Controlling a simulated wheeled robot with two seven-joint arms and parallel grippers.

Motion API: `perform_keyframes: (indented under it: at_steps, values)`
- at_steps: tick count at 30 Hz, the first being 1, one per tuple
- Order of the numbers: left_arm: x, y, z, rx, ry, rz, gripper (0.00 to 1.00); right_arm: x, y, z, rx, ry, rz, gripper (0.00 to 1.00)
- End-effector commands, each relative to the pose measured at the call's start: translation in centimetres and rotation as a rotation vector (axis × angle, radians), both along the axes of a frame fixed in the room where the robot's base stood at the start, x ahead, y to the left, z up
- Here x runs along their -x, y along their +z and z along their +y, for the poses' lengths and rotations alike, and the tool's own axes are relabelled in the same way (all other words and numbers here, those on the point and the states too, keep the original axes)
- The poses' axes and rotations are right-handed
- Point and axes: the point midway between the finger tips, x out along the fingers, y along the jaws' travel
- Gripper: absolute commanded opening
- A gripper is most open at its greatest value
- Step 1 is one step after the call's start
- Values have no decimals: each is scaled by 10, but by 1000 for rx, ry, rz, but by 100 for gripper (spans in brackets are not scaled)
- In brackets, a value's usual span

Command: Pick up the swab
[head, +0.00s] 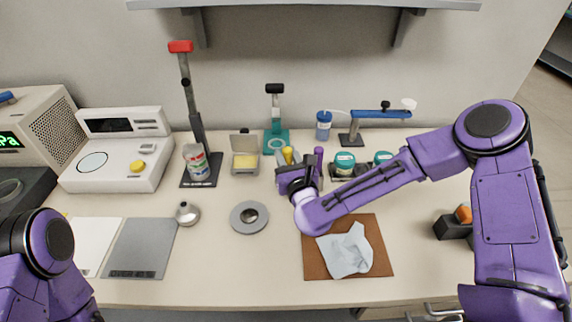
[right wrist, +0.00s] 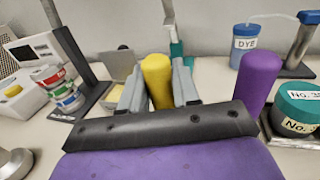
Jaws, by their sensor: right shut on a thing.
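A yellow round-topped cylinder, which seems to be the swab (right wrist: 158,80), stands upright between the two grey fingers of my right gripper (right wrist: 159,88). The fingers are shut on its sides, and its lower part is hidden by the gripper. In the head view the swab's yellow top (head: 288,152) shows just behind my right gripper (head: 287,162). A similar purple cylinder (right wrist: 259,80) stands to the right, apart from the fingers; it also shows in the head view (head: 319,156). My left gripper is out of view; only part of that arm shows at lower left.
Teal-lidded jars (head: 344,160) stand right of the purple cylinder. A teal stand (head: 276,139), a grey box with a yellow pad (head: 245,162) and a stand with stacked cans (head: 196,163) are nearby. A grey ring (head: 240,223) and a brown mat (head: 316,265) lie in front.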

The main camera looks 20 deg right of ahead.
Motion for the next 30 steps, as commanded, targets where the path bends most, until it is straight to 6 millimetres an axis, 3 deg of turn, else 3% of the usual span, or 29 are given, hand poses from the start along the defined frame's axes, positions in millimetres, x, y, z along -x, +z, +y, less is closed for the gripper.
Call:
perform_keyframes:
  at_steps: [7, 15, 18, 30]
  values:
    - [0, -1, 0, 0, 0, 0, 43, 0, 12, 0, -2, -1, -2, 0]
    - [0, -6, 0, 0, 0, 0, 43, 0, 77, 0, -4, 0, -5, 0]
    - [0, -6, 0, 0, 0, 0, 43, 0, 92, 0, -3, -1, -2, 0]
    - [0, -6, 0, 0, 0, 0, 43, 0, 100, 0, 0, 1, 0, 0]
